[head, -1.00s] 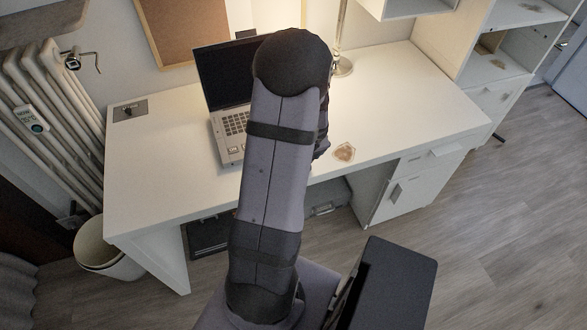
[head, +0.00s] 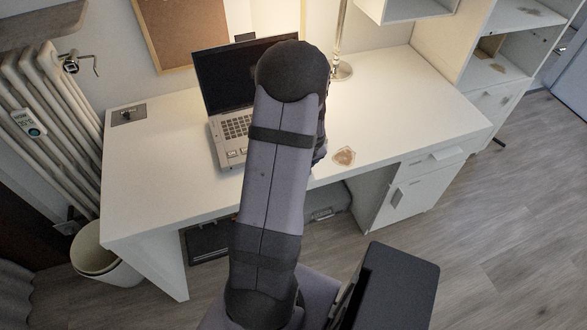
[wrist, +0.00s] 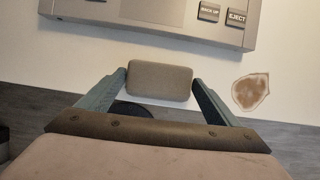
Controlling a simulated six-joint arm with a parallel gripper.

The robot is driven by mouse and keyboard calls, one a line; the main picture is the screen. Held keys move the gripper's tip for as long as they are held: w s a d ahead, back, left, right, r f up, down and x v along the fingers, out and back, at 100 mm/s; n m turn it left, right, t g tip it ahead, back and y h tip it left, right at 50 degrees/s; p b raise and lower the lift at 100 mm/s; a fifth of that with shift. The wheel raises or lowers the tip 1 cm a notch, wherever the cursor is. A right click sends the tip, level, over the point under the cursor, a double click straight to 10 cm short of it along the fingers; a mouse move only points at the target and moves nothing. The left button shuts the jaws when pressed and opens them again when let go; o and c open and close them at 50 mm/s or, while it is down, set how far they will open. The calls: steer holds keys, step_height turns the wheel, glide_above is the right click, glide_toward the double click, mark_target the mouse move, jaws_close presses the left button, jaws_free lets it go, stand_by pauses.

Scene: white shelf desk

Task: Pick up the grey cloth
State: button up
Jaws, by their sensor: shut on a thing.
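The grey cloth (wrist: 160,80) shows in the wrist view as a small grey-brown rounded rectangle, like a folded pad. My gripper (wrist: 160,84) has its two fingers at the left and right ends of it and is shut on it. It is over the white desktop near the front edge, just in front of the laptop; I cannot tell whether it touches the desk. In the head view my arm hides the gripper and the cloth.
An open laptop (head: 237,127) stands on the white desk (head: 150,180); its front edge (wrist: 150,18) is close beyond the cloth. A brown-edged patch (head: 344,156) lies to the right, also seen in the wrist view (wrist: 251,92). A lamp stands behind. The desk's right side is clear.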

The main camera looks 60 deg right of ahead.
step_height(320, 180, up, 10)
steer(key=p, duration=0.6)
steer(key=shift+p, duration=0.3)
